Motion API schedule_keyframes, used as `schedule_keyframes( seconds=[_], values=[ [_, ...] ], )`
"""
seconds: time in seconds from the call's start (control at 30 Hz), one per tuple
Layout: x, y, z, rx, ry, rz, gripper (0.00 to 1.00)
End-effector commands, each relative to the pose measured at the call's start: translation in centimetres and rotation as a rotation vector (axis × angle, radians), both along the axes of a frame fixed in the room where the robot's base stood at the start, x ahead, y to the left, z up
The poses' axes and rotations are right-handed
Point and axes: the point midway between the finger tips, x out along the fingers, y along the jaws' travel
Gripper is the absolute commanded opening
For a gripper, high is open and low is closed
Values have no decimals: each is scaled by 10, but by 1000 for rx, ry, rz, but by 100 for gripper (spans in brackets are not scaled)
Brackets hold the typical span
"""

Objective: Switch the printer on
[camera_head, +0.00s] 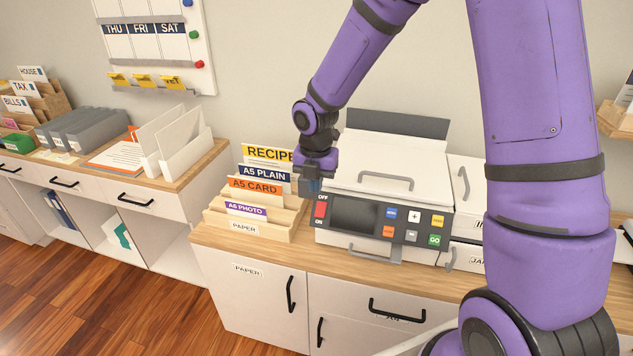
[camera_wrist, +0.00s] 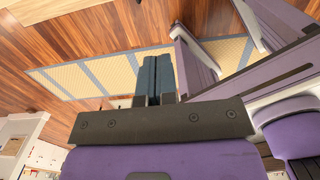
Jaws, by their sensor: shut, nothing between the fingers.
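The printer (camera_head: 385,160) is white and grey and stands on the wooden counter. Its dark control panel (camera_head: 353,217) faces front. A red power switch (camera_head: 320,209) is at the panel's left end, with OFF above it and ON below. I cannot tell which way the switch is set. My gripper (camera_head: 311,186) is shut and empty, fingers pointing down, just above the switch and the OFF label. I cannot tell whether it touches the printer. In the wrist view the closed dark fingertips (camera_wrist: 157,75) show against the floor; the switch is not seen there.
A wooden paper rack (camera_head: 258,213) with labelled cards stands close left of my gripper. Coloured buttons (camera_head: 412,226) line the panel's right side. A grey handle (camera_head: 387,182) is on the lid. Drawers (camera_head: 467,199) stand right of the printer, partly behind my arm.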

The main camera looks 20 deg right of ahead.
Motion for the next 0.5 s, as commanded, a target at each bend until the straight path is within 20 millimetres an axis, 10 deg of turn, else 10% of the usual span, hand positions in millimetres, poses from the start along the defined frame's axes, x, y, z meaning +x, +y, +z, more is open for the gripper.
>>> schedule_keyframes(
  seconds=[0.5],
  values=[
    [13, -9, -86, 0, 1, -1, 0]
  ],
)
